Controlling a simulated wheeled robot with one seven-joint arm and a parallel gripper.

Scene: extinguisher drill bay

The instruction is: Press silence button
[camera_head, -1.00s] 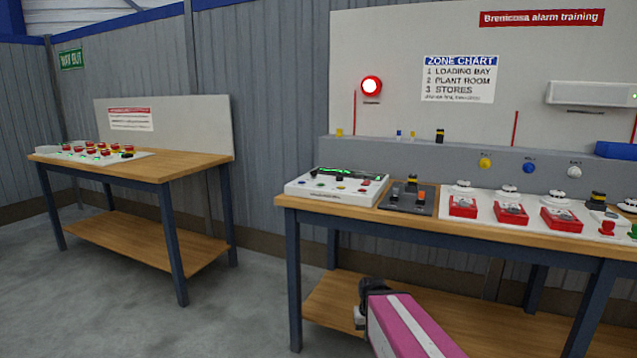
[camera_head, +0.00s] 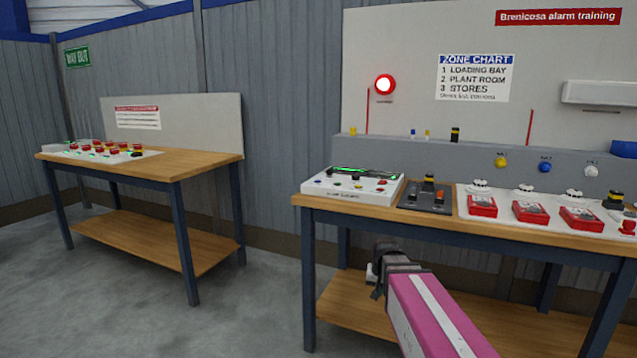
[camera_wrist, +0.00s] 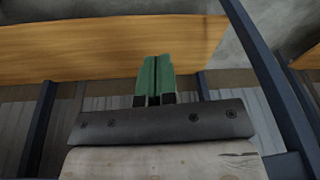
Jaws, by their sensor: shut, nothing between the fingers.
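The white alarm panel (camera_head: 330,188) lies at the left end of the right-hand bench, with a dark strip lit green and a row of small coloured buttons. Its labels are too small to read, so I cannot tell which button is silence. My gripper (camera_head: 377,279) is below and in front of the bench top, apart from the panel, at the end of my pink arm. In the wrist view its green fingers (camera_wrist: 155,78) are closed together and empty. The panel does not show in the wrist view.
The right-hand bench (camera_head: 440,219) also carries a dark switch box (camera_head: 412,198) and several red call points (camera_head: 482,207). A red lamp (camera_head: 385,85) glows on the backboard. Another bench (camera_head: 190,165) stands at left, with open floor between.

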